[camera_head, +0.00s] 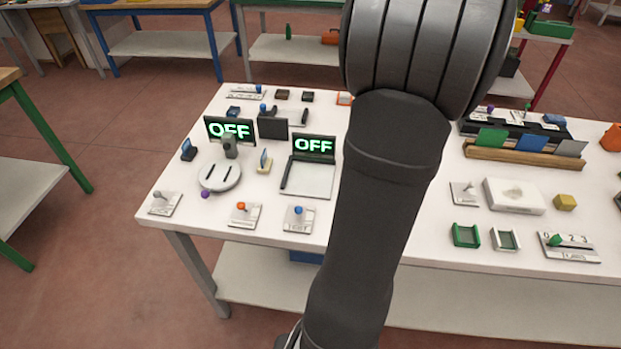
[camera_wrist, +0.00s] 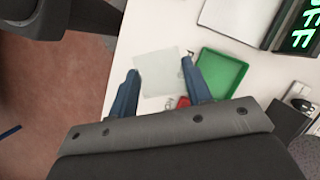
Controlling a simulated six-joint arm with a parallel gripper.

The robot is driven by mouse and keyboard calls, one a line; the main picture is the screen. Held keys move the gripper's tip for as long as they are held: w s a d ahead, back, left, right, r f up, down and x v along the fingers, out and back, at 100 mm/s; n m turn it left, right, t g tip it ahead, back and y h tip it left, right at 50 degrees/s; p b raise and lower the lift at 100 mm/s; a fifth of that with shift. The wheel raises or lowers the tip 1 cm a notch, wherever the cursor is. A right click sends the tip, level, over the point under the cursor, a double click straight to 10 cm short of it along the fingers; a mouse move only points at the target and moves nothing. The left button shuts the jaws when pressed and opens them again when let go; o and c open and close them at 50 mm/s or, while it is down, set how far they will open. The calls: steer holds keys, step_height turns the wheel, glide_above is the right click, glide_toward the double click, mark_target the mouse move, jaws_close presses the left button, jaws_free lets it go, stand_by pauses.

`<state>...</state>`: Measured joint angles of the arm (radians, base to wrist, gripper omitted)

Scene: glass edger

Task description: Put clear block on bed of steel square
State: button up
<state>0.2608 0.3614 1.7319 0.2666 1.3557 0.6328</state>
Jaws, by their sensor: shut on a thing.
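My gripper (camera_wrist: 160,70) shows in the wrist view as two blue-grey fingers. It is shut on a pale, see-through square piece, the clear block (camera_wrist: 158,76), which spans the gap between the fingertips above the white table. In the head view my own arm hides the gripper and the block. A flat pale plate with a dark bar along its left side (camera_head: 314,180) lies before an OFF display; it may be the steel square's bed, but I cannot tell for sure. A similar pale plate (camera_wrist: 232,16) shows at the top of the wrist view, apart from the block.
A green tray (camera_wrist: 208,92) lies just right of the block in the wrist view, with a small red thing (camera_wrist: 183,102) close by. An OFF display (camera_head: 314,146) stands behind the plate. A round slotted device (camera_head: 213,178) and several small switches stand left.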

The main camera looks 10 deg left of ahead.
steer(key=w+a+m+t, duration=0.3)
steer(key=w+m, duration=0.1)
steer(key=m, duration=0.2)
glide_above(311, 182)
steer(key=d, duration=0.2)
steer(key=shift+m+y, duration=0.3)
step_height(311, 182, down, 6)
steer(key=shift+a+f, duration=0.1)
steer(key=shift+a, duration=0.05)
steer(key=shift+a+f, duration=0.1)
steer(key=shift+f, duration=1.9)
steer(key=shift+f, duration=0.15)
steer(key=o, duration=1.1)
steer(key=shift+c, duration=0.2)
